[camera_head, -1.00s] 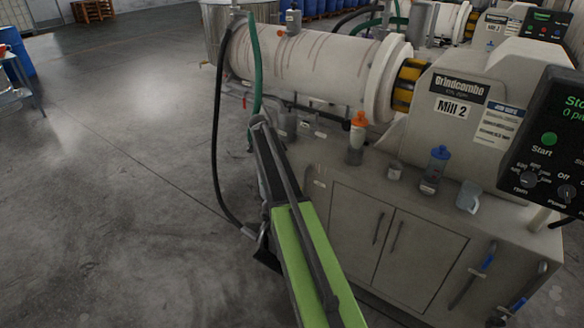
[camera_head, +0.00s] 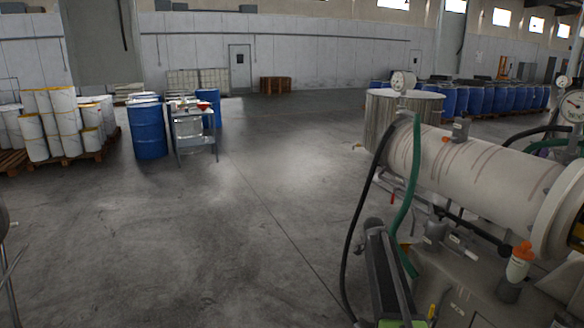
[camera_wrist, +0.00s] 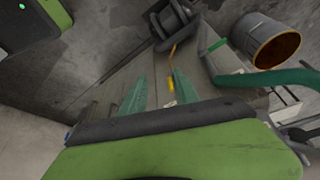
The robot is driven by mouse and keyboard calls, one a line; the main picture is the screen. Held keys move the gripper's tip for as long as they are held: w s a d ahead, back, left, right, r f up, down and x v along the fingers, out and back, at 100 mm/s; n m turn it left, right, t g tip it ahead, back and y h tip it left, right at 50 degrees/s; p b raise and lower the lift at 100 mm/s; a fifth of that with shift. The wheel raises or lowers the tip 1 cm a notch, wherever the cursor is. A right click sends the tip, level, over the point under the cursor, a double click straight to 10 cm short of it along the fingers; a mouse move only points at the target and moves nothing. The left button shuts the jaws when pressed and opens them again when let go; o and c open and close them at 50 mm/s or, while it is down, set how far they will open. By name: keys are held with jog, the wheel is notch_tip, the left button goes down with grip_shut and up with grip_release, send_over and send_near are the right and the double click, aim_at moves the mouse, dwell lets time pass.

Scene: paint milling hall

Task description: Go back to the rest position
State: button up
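My gripper (camera_wrist: 159,80) shows in the wrist view as two green fingers set apart, with no object held between them. Beyond the fingers are the grey mill bench and dark floor. In the head view my arm reaches up from the bottom edge at the lower right, beside the front of the mill bench. The gripper's fingers cannot be made out there.
The white mill cylinder (camera_head: 475,165) and a green hose (camera_head: 408,195) are close on the right. A steel vat (camera_head: 385,118) stands behind. A blue drum (camera_head: 149,130) and a small trolley (camera_head: 195,132) stand left. The middle floor is clear.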

jog(key=s+a+n+y, duration=0.2)
jog(key=s+a+n, duration=0.7)
jog(key=s, duration=0.3)
jog(key=s+a+n+y+p, duration=0.1)
jog(key=s+a+n+y, duration=0.1)
jog(key=s+a+n, duration=0.7)
jog(key=s+a, duration=0.2)
jog(key=s, duration=0.2)
jog(key=shift+a+r+p, duration=0.15)
jog(key=shift+r+p, duration=0.05)
jog(key=shift+p, duration=0.1)
